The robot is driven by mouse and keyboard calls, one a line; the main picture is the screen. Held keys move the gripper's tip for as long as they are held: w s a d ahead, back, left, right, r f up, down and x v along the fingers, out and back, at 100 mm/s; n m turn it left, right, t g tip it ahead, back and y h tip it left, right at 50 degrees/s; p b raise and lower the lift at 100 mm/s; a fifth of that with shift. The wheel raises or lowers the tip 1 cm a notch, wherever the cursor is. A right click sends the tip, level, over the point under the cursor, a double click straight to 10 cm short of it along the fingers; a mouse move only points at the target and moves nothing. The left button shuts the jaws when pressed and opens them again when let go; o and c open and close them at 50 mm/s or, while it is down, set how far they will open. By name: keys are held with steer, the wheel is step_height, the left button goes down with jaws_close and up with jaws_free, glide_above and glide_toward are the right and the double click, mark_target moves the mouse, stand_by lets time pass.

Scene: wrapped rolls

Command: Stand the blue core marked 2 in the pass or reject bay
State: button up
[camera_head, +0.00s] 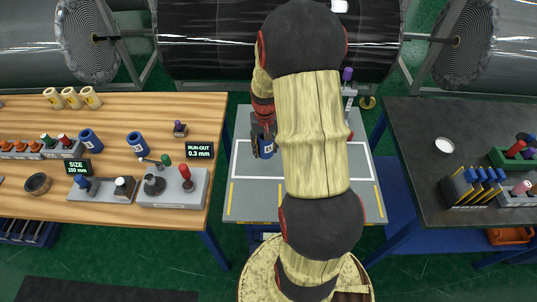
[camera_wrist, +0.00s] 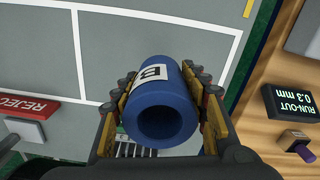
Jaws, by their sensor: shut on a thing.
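My gripper (camera_wrist: 163,105) is shut on a blue core (camera_wrist: 165,98), with fingers on both sides of its wall. The core is a hollow tube with a white label; its dark character looks like a 3 or an E from this angle, so I cannot read it surely. In the head view the held core (camera_head: 266,148) is over the grey table (camera_head: 250,200), partly hidden by my gripper and arm. I cannot tell whether it touches the surface. White lines mark bays on the table. A red REJECT sign (camera_wrist: 28,106) stands at the left in the wrist view.
Two more blue cores (camera_head: 90,140) (camera_head: 137,145) are on the wooden bench (camera_head: 120,110) at left. A run-out display (camera_head: 200,150) reads 0.3 mm; a size display (camera_head: 79,166) reads 100 mm. A dark bench (camera_head: 420,140) with racks stands at right.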

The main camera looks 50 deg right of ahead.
mark_target(269, 153)
steer(key=shift+d+f, duration=0.95)
steer(key=shift+f, duration=0.2)
steer(key=shift+w+d+f+b, duration=0.1)
steer(key=shift+f+b, duration=0.5)
steer(key=shift+f, duration=0.95)
steer(key=shift+f, duration=0.1)
steer(key=o, duration=1.4)
